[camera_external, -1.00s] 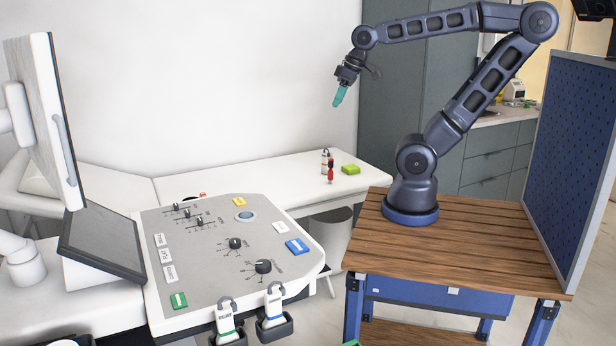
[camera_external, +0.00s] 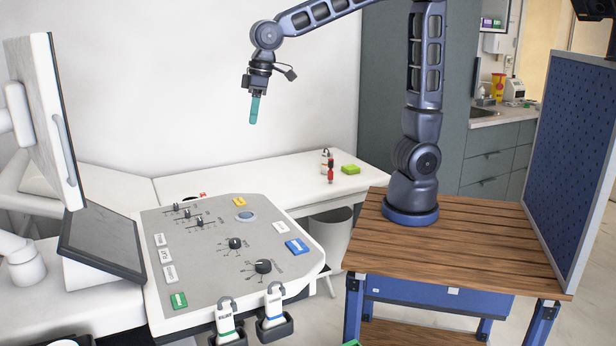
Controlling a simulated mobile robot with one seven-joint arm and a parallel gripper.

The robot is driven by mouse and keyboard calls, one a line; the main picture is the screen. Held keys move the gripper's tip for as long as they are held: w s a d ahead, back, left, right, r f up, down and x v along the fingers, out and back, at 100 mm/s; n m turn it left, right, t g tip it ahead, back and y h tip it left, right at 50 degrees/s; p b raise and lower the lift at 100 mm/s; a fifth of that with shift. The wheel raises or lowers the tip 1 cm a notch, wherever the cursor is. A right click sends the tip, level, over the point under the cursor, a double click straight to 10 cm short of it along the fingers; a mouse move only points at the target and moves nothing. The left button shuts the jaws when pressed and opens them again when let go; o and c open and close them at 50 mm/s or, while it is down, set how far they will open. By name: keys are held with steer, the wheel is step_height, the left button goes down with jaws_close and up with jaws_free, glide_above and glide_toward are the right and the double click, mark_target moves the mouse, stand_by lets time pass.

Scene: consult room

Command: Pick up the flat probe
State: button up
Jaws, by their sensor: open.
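Two white probes stand upright in dark holders at the console's front edge. One probe has a green band (camera_external: 228,325) and the other has a blue band (camera_external: 273,306). Their small labels are too blurred to read, so I cannot tell which is the flat probe. My gripper (camera_external: 254,111), with teal fingers, points down in the air above and behind the console (camera_external: 200,262). It is open, well apart from both probes, and I see nothing held in it.
The console top carries knobs, sliders and coloured buttons. A monitor (camera_external: 45,120) and a tilted dark screen (camera_external: 103,243) stand on its left. The air above the console is clear.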

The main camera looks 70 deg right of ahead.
steer(key=w+a+f+n, duration=0.1)
steer(key=a+f, duration=0.3)
steer(key=a, duration=0.7)
steer(key=n+g+h, duration=0.1)
steer(key=n+g, duration=0.1)
steer(key=n, duration=0.1)
glide_toward(223, 308)
steer(key=shift+w+d+f, duration=0.15)
steer(key=shift+d+f, duration=0.05)
steer(key=shift+d, duration=0.3)
steer(key=shift+a+f, duration=0.15)
steer(key=shift+f, duration=0.4)
step_height(223, 308, down, 10)
steer(key=shift+a, duration=0.15)
steer(key=shift+c, duration=0.5)
steer(key=c, duration=0.9)
